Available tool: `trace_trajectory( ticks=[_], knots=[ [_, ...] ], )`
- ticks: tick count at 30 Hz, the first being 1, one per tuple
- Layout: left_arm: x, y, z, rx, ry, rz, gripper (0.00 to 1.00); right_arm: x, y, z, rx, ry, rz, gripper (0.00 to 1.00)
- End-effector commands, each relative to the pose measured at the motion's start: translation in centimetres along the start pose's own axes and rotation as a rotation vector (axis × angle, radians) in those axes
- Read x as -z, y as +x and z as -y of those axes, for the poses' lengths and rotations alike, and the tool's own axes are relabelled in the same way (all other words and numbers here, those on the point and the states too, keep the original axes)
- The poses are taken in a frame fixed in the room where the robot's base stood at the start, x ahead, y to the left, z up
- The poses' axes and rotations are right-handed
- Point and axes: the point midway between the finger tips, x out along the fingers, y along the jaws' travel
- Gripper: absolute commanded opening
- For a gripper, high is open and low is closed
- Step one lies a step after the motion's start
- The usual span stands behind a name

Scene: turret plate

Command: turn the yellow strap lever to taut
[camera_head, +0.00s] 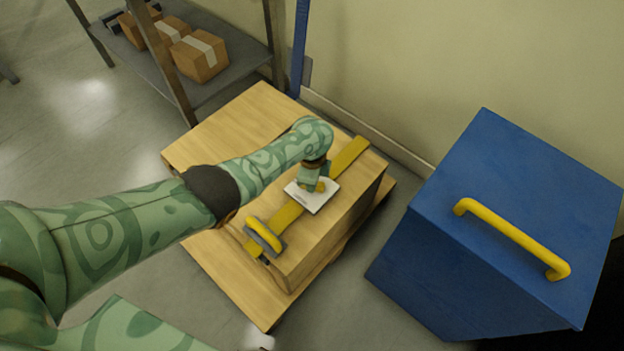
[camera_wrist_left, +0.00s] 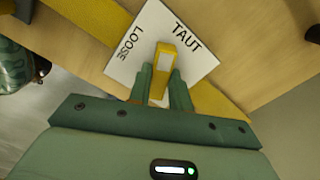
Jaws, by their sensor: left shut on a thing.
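The yellow strap lever (camera_wrist_left: 166,52) stands on a white plate (camera_wrist_left: 150,20) printed LOOSE on the left and TAUT on the right. The lever's end lies between the two words, closer to TAUT. My left gripper (camera_wrist_left: 162,90) is shut on the lever, a finger on each side. In the head view my left gripper (camera_head: 314,183) reaches down onto the white plate (camera_head: 322,203), partly hiding the lever. The yellow strap (camera_head: 350,154) runs across the wooden crate (camera_head: 325,240) under the plate. My right gripper is not in view.
A yellow-handled buckle (camera_head: 264,236) sits on the strap's near end. A blue box (camera_head: 440,250) with a yellow handle (camera_head: 512,238) stands to the right. A shelf (camera_head: 235,85) with cardboard boxes (camera_head: 200,57) is at the back left. A wall is behind the crate.

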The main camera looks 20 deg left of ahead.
Motion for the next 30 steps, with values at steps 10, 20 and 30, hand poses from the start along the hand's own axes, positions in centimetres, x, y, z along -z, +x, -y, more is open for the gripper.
trace_trajectory(
  ticks=[10,20,30],
  knots=[
    [-0.07,0.06,-0.02,-0.001,0.283,0.001,0.00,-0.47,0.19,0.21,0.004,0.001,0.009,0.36],
    [-0.08,0.06,-0.02,-0.001,0.439,0.001,0.00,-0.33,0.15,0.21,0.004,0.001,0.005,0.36],
    [-0.08,0.05,-0.01,-0.001,0.479,0.001,0.00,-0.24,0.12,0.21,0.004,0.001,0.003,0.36]
  ],
)
